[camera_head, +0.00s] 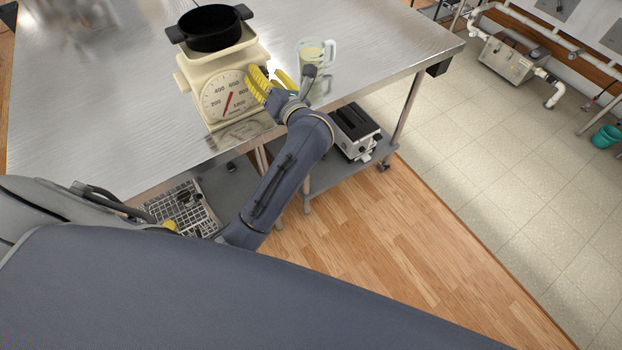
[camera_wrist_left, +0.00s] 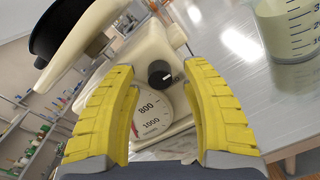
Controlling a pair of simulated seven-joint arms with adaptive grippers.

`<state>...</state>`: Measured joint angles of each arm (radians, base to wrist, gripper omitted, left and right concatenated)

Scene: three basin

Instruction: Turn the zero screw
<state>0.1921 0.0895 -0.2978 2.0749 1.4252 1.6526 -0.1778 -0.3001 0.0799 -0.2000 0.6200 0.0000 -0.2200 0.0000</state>
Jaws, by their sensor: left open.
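A cream kitchen scale (camera_head: 207,77) with a round dial (camera_head: 228,97) stands on the metal table. The zero screw, a black knob with a white mark (camera_wrist_left: 160,73), shows on the scale's body in the left wrist view, ahead and between my fingers. In the head view my gripper hides it. My left gripper (camera_head: 271,84) is open beside the dial's right side. Its yellow fingers (camera_wrist_left: 160,112) are spread wide, with nothing between them touching. My right gripper cannot be made out.
A black pot (camera_head: 211,29) sits on top of the scale. A clear measuring jug (camera_head: 313,54) with pale liquid stands close to the right of my gripper. The table (camera_head: 390,40) is bare further right.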

